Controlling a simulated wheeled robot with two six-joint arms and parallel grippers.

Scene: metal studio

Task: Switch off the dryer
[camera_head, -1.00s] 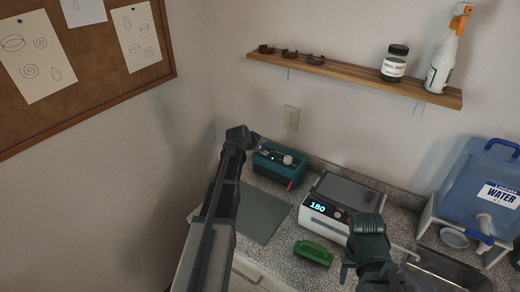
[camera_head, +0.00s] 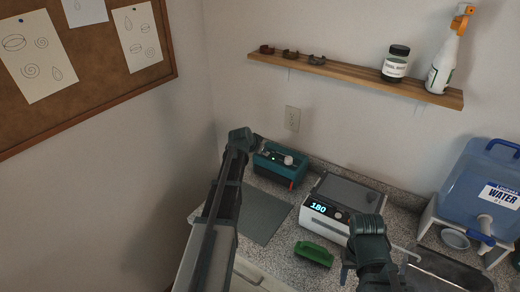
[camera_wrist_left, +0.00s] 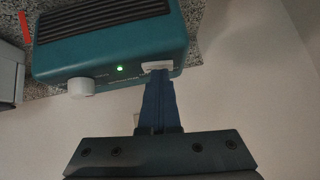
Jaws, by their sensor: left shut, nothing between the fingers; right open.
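The teal box-shaped machine, which looks like the dryer (camera_head: 269,166), stands on the counter by the back wall. In the left wrist view its front panel (camera_wrist_left: 105,82) has a lit green lamp (camera_wrist_left: 120,69), a white knob (camera_wrist_left: 82,87) and a white switch (camera_wrist_left: 157,65). My left gripper (camera_wrist_left: 158,74) is shut and empty, its fingertips at the switch and partly hiding it. They look to touch it, but I cannot tell how hard. The switch position is unclear. My right gripper (camera_head: 376,264) is open at the lower right, away from the dryer.
A white appliance (camera_head: 325,217) showing 180 stands to the right of the dryer. A green brush-like object (camera_head: 314,252) and a grey mat (camera_head: 256,214) lie in front. A blue water container (camera_head: 480,190) sits on a white stand near the sink (camera_head: 445,272). A wooden shelf (camera_head: 350,77) hangs above.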

